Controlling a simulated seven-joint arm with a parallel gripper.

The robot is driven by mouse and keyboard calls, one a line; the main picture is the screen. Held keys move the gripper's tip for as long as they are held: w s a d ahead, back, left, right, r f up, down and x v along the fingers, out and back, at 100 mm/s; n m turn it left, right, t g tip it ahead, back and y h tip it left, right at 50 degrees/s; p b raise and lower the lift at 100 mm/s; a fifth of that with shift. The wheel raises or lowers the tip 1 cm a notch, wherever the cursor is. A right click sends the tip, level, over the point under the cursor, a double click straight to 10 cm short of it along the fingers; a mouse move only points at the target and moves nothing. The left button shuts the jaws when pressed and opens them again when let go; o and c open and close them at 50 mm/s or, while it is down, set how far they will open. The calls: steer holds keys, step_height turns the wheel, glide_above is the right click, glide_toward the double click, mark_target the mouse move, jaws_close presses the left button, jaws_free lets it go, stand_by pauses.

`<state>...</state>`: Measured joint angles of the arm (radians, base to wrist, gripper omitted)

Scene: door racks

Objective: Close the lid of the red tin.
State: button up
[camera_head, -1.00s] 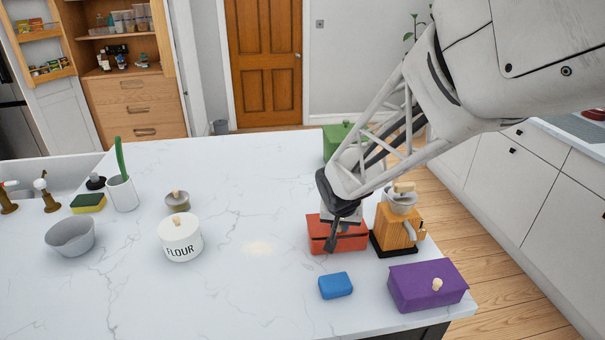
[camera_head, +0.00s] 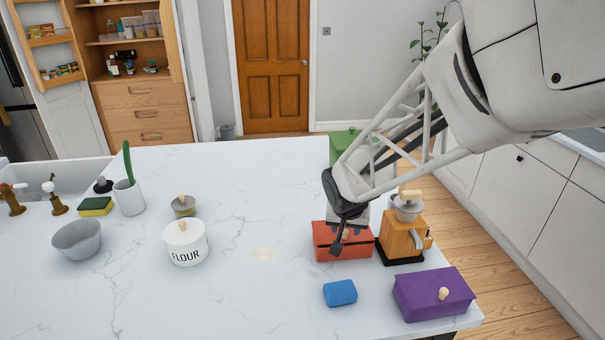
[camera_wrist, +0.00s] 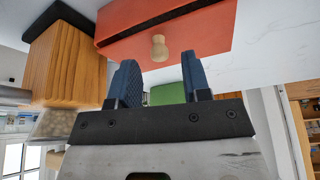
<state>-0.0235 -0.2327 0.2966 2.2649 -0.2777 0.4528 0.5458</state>
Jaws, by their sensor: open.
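A dark gap runs between the lid and the red body (camera_wrist: 140,16), so the lid looks slightly raised. My gripper (camera_head: 343,236) is above the tin. Its two blue fingers (camera_wrist: 159,62) are apart, with the knob just beyond and between their tips. I cannot tell whether they touch the lid.
A wooden coffee grinder (camera_head: 402,238) stands close right of the tin. A green box (camera_head: 342,145) is behind, a blue block (camera_head: 340,293) in front, and a purple box (camera_head: 432,295) at front right. A flour jar (camera_head: 185,243) stands left, with clear counter between.

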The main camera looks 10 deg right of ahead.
mark_target(345, 231)
steer(key=shift+v, duration=2.8)
steer(key=shift+w+d, duration=0.1)
steer(key=shift+w+d+r+g+y, duration=0.15)
steer(key=shift+w+g+y, duration=0.1)
steer(key=shift+w+g, duration=0.4)
steer(key=shift+w+d+f+g+y, duration=0.1)
steer(key=shift+w+g+y, duration=0.15)
steer(key=shift+g, duration=0.55)
steer(key=shift+w+d+r+g+y, duration=0.1)
steer(key=shift+w+d+g+y, duration=0.1)
steer(key=shift+w+g, duration=0.45)
steer(key=shift+s, duration=0.1)
steer(key=shift+f, duration=3.9)
jaws_close()
